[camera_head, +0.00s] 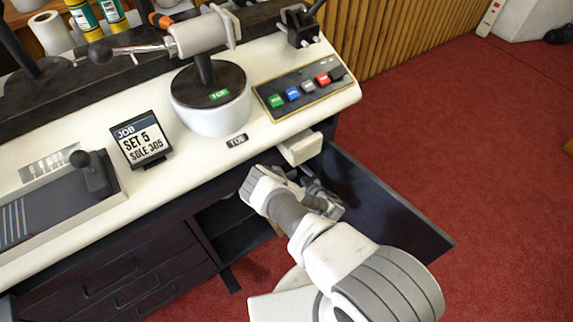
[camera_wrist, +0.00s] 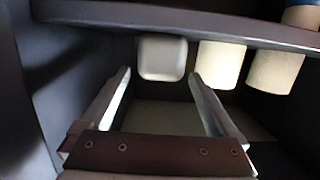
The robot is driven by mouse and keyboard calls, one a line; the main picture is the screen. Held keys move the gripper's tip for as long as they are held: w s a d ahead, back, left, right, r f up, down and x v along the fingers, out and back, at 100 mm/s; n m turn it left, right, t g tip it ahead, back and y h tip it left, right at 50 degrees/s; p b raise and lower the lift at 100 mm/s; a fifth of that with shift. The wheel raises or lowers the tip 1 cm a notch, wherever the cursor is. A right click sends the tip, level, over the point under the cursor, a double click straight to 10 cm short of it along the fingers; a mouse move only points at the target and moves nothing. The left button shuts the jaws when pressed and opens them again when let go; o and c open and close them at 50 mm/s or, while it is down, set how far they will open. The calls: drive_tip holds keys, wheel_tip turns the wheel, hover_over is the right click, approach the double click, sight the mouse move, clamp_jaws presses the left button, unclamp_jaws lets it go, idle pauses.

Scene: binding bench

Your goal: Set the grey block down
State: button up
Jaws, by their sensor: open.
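In the wrist view a pale grey, round-cornered block (camera_wrist: 162,58) stands upright just beyond and between the tips of my gripper (camera_wrist: 160,80). It looks greyer than its neighbours, and I take it as the grey block. The jaws are spread wide with nothing between the fingers; a gap seems to show on both sides of the block. In the head view my arm reaches down in front of the bench into an open dark compartment, and my wrist hides most of the gripper and the block.
Two cream cylinders (camera_wrist: 221,63) (camera_wrist: 275,70) stand right of the block. A dark ledge (camera_wrist: 180,22) crosses above them. A dark wall (camera_wrist: 35,100) is close on the left. An open dark door or drawer side (camera_head: 385,200) juts out right of my arm. The red floor (camera_head: 480,140) is clear.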

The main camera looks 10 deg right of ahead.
drive_tip(key=p+v, duration=0.2)
drive_tip(key=v, duration=0.6)
drive_tip(key=shift+s, duration=0.2)
drive_tip(key=shift+d, duration=0.1)
